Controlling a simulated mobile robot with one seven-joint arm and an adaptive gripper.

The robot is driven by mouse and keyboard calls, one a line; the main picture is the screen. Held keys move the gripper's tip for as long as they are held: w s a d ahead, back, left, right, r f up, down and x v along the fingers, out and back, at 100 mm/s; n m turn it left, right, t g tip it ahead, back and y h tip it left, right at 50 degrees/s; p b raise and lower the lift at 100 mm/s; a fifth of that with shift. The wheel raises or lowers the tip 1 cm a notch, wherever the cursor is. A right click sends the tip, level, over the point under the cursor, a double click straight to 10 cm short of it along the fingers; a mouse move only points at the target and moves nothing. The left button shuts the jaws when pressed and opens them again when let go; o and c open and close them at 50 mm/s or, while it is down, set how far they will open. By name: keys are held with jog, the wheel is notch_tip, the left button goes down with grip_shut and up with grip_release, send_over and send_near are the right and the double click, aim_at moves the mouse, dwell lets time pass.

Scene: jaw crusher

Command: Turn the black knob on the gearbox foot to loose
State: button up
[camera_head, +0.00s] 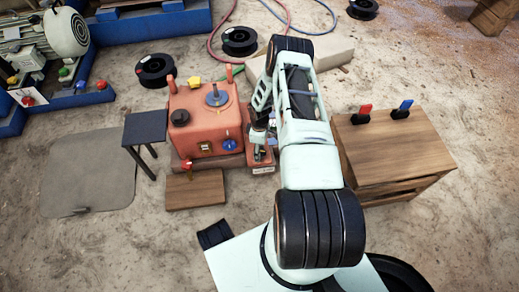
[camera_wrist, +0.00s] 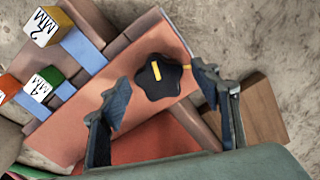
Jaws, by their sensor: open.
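The black lobed knob (camera_wrist: 157,77) with a yellow pointer mark sits on the reddish gearbox foot (camera_wrist: 75,130) in the wrist view. My gripper (camera_wrist: 160,82) is open, with one finger left of the knob and one right of it. The fingers appear apart from the knob; their height relative to it is unclear. In the head view the orange-red gearbox (camera_head: 218,122) stands left of my arm, and my gripper (camera_head: 259,142) is over its right-hand foot (camera_head: 262,169). I cannot make out the knob there.
Blocks marked in mm, a yellow one (camera_wrist: 45,26) and a green one (camera_wrist: 43,83), lie near the foot. The gearbox also carries a blue knob (camera_head: 229,145). A dark small table (camera_head: 146,127) stands left, a wooden cabinet (camera_head: 400,150) right. Black spools lie behind.

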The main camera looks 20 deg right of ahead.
notch_tip(320, 180, up, 12)
dwell(0.7)
dwell(0.4)
